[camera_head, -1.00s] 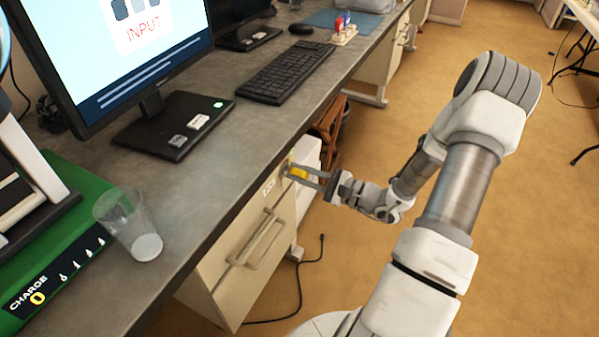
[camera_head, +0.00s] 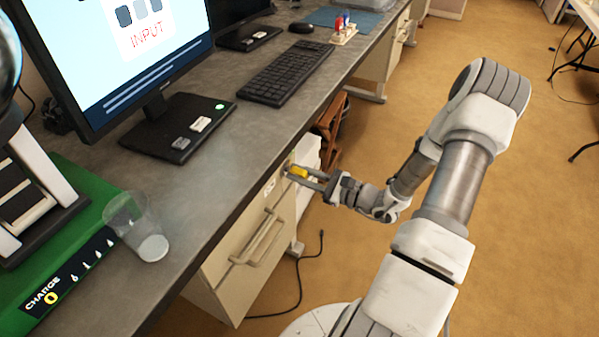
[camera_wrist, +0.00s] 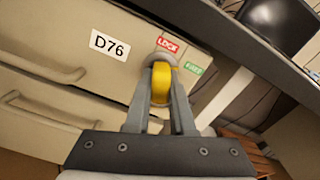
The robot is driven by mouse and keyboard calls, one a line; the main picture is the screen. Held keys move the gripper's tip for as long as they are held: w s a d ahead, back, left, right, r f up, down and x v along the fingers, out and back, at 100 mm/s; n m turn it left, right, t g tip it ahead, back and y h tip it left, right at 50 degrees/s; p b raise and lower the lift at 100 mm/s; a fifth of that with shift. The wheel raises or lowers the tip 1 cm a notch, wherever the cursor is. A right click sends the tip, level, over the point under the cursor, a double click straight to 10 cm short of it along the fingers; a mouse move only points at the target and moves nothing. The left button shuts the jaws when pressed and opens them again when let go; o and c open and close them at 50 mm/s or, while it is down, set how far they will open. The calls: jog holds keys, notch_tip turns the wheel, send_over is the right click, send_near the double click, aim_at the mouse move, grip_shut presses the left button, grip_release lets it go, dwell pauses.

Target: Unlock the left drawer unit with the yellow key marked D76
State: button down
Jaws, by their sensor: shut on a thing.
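The yellow key (camera_wrist: 160,84) is between the fingers of my gripper (camera_wrist: 162,72), which is shut on it. Its tip points at the lock on the drawer front, beside the red LOCK label (camera_wrist: 168,45) and the green label (camera_wrist: 193,68). The fingers hide the keyhole, so I cannot tell how deep the key sits. The left drawer unit (camera_head: 233,262) is beige, with a white D76 plate (camera_wrist: 108,45) and bar handles. In the head view my gripper (camera_head: 297,173) and the yellow key (camera_head: 299,172) are at its upper right corner, just under the desk edge.
The grey desk top (camera_head: 215,170) overhangs the drawers closely. A keyboard (camera_head: 287,72) and monitor are farther back. A black cable (camera_head: 297,290) lies on the open floor.

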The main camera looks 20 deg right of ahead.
jog(key=shift+c, duration=0.8)
grip_release()
jog(key=v, duration=0.9)
jog(key=shift+p, duration=0.3)
dwell(0.4)
dwell(0.5)
